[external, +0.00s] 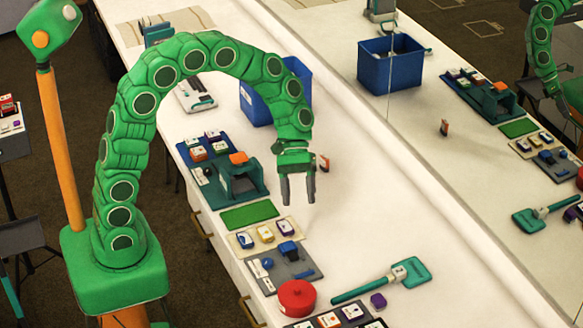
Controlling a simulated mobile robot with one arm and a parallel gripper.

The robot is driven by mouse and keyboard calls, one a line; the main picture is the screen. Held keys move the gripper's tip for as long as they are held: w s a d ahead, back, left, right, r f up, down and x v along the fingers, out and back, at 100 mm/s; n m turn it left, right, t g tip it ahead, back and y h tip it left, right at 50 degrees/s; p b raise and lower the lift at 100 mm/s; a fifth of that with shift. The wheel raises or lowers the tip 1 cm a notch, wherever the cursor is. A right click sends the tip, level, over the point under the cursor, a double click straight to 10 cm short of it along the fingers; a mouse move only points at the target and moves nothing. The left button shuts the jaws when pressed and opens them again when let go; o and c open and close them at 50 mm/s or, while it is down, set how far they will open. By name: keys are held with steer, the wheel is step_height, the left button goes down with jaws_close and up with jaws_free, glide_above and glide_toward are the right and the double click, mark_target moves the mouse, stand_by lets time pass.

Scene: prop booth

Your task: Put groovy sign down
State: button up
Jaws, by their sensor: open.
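My green arm arches over the white counter, and my gripper (298,203) hangs above it with its two grey fingers pointing down, apart and empty. No sign reading "groovy" can be made out. A teal paddle-shaped thing with a long handle (385,281) lies flat on the counter at the lower right, well apart from my gripper; I cannot tell if it is the groovy sign. A small orange-and-dark piece (323,162) shows just behind my gripper; its kind is unclear.
A blue bin (255,106) stands behind my arm. A teal device (238,178), a green mat (249,216), a tray of small blocks (265,236) and a red round container (297,298) line the near edge. A mirror backs the counter. The counter's middle is clear.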

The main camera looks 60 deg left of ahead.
steer(key=s+a+r+m+y, duration=0.1)
steer(key=s+a, duration=0.4)
steer(key=s, duration=0.5)
steer(key=s+a+r+m+y, duration=0.2)
steer(key=s+a+m+y, duration=0.2)
steer(key=s, duration=0.6)
steer(key=s+a+r+m+t+y, duration=0.1)
steer(key=s+a+r+m+y, duration=0.1)
steer(key=s+a, duration=0.6)
steer(key=s+m+y, duration=0.1)
steer(key=s, duration=0.2)
steer(key=shift+r+m, duration=0.2)
steer(key=shift+m, duration=0.1)
